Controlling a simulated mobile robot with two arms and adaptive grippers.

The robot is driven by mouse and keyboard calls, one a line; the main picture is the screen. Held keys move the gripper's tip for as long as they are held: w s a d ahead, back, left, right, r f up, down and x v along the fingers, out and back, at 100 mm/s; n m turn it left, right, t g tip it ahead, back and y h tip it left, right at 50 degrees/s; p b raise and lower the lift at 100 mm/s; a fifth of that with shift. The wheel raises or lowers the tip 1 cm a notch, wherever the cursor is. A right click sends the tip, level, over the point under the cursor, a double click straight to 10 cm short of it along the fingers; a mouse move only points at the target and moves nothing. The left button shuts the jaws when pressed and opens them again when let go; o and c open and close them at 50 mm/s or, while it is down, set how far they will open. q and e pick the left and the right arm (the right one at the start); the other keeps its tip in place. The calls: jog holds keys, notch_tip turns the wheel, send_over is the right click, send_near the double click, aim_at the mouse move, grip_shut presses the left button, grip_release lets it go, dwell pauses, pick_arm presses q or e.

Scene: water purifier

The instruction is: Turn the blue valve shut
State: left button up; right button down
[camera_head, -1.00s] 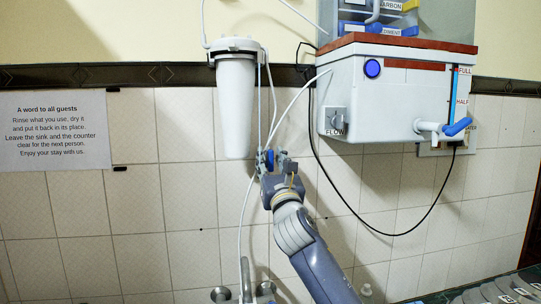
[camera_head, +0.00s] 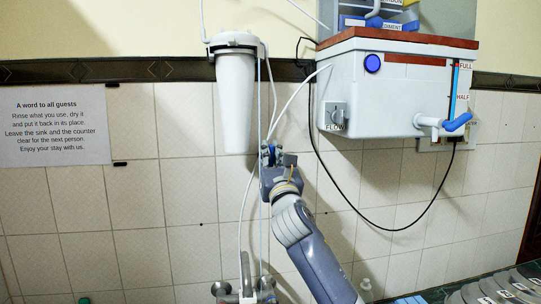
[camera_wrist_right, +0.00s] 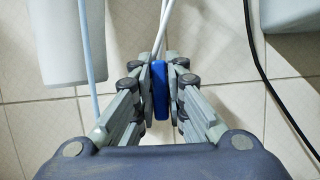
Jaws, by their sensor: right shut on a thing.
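The blue valve handle (camera_wrist_right: 161,90) shows as a narrow upright blue piece between the fingers in the right wrist view. In the head view only a little blue shows at the fingertips, and the gripper hides the rest. My left gripper is not in view.
A white tank (camera_head: 385,95) with a blue-handled tap (camera_head: 457,122) hangs to the right. A black cable (camera_head: 390,231) loops below it. Taps (camera_head: 245,285) stand at the bottom. A light blue tube (camera_wrist_right: 86,50) passes left of the fingers.

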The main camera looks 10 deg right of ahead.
jog(key=shift+m, duration=0.3)
jog(key=m+h, duration=0.2)
jog(key=m, duration=0.1)
jog(key=shift+d+b, duration=0.2)
jog(key=shift+b, duration=0.15)
jog(key=shift+d+f+m+g+h+p, duration=0.4)
jog(key=shift+m+g+h, duration=0.45)
jog(key=shift+m, duration=2.2)
jog(key=shift+d+f+m+g+h+p, duration=0.25)
jog(key=shift+m+g+h+p, duration=0.65)
jog(key=shift+m, duration=2.1)
jog(key=shift+d+f+m+g+h+p, duration=0.15)
jog(key=shift+f+m+g+h, duration=0.7)
jog(key=shift+m, duration=2.2)
jog(key=shift+r+g+y, duration=0.3)
jog(key=shift+r+g, duration=0.05)
jog(key=shift+g, duration=0.05)
jog(key=c, duration=1.6)
grip_release()
jog(key=shift+c, duration=0.2)
jog(key=shift+s, duration=0.1)
